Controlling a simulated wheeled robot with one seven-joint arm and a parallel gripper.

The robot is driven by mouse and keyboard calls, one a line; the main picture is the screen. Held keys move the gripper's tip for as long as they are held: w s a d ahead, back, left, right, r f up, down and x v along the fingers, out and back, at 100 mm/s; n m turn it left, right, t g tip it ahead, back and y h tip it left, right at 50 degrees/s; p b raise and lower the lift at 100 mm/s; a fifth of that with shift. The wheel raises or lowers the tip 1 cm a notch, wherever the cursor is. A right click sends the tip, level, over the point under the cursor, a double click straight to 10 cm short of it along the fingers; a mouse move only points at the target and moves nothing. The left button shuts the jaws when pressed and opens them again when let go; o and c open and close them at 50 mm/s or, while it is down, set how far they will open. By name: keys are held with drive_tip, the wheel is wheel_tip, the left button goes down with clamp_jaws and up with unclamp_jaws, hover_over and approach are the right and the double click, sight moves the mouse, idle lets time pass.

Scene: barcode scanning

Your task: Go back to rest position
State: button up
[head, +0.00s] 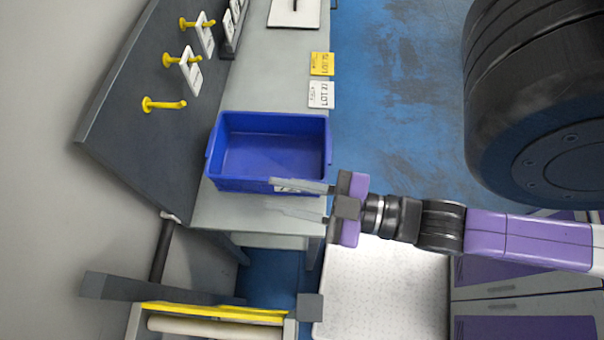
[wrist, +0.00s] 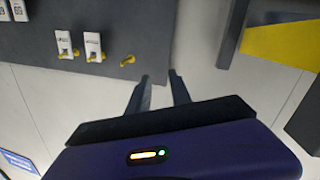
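My gripper (head: 298,200) is at the near end of the grey workbench (head: 222,208) in the head view. One grey finger overlaps the front edge of the blue bin (head: 222,185) in the picture; I cannot tell if they touch. The wrist view shows the gripper (wrist: 160,78) with its two fingers apart and nothing between them. It faces the dark pegboard (wrist: 110,30) and a pale wall. My purple arm reaches in from the right of the head view.
The blue bin looks empty inside. A yellow card (head: 321,64) and a white card (head: 321,95) lie at the bench edge. The board (head: 130,110) carries yellow hooks (head: 163,104), some with white tags (head: 191,72). A yellow-edged frame (head: 215,312) stands at lower left.

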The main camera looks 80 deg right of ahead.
drive_tip(key=s+f+m, duration=0.1)
drive_tip(key=s+a+f+m+g, duration=0.1)
drive_tip(key=s+m+g, duration=0.1)
drive_tip(key=shift+s+a+f+y, duration=0.15)
drive_tip(key=shift+a+f+y, duration=0.15)
drive_tip(key=shift+a+f, duration=0.1)
wheel_tip(320, 180, down, 6)
drive_tip(key=b, duration=0.5)
drive_tip(key=shift+r+b, duration=0.1)
drive_tip(key=shift+b, duration=0.25)
drive_tip(key=shift+d, duration=0.1)
